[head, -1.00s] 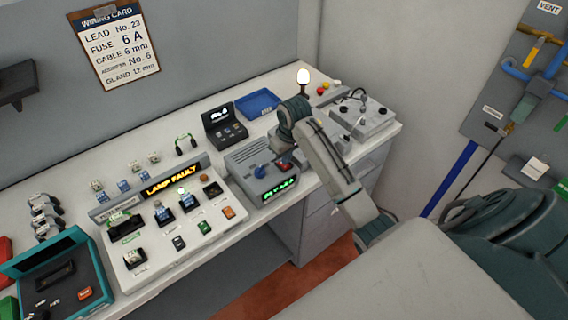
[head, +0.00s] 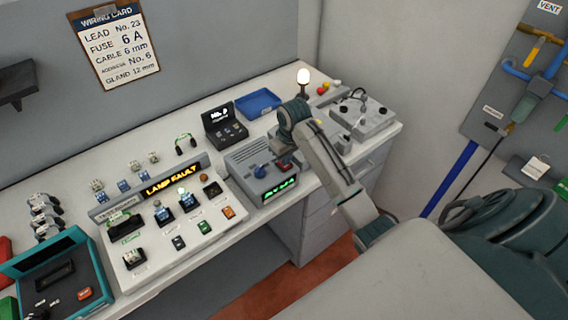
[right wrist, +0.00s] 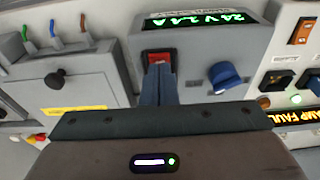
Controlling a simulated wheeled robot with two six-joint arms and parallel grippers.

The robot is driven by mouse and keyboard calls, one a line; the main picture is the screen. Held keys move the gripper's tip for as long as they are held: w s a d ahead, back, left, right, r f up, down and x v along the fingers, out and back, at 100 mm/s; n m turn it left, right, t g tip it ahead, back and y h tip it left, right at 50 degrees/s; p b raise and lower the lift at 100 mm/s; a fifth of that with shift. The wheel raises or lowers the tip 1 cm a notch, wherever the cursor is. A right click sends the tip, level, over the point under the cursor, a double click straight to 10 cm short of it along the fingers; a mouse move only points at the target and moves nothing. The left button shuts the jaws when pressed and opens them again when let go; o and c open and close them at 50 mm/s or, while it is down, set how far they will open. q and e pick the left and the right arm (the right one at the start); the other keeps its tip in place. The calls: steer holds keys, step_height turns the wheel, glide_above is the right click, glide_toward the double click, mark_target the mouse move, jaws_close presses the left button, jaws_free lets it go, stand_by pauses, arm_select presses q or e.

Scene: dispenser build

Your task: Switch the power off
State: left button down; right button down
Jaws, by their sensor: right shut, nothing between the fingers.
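The grey power supply (head: 250,160) stands on the bench with a blue knob (head: 259,171) and a green lit display (head: 280,190). In the right wrist view its display (right wrist: 200,19) is lit and reads about 24 V. The red power switch (right wrist: 160,55) is on its front beside the blue knob (right wrist: 225,75). My right gripper (right wrist: 158,70) is shut and empty, its fingertips at the lower part of the red switch and partly covering it. Whether they touch cannot be told. In the head view my right gripper (head: 286,148) is over the supply's right side. My left gripper is not in view.
A test board (head: 190,237) showing LAMP FAULT is left of the supply. A small black screen unit (head: 225,127) and a blue tray (head: 258,103) lie behind. A grey box (head: 365,118) and a lit lamp (head: 303,77) are to the right.

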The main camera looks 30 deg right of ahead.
steer(key=shift+f, duration=0.45)
steer(key=shift+r+p, duration=0.4)
steer(key=shift+r, duration=3.1)
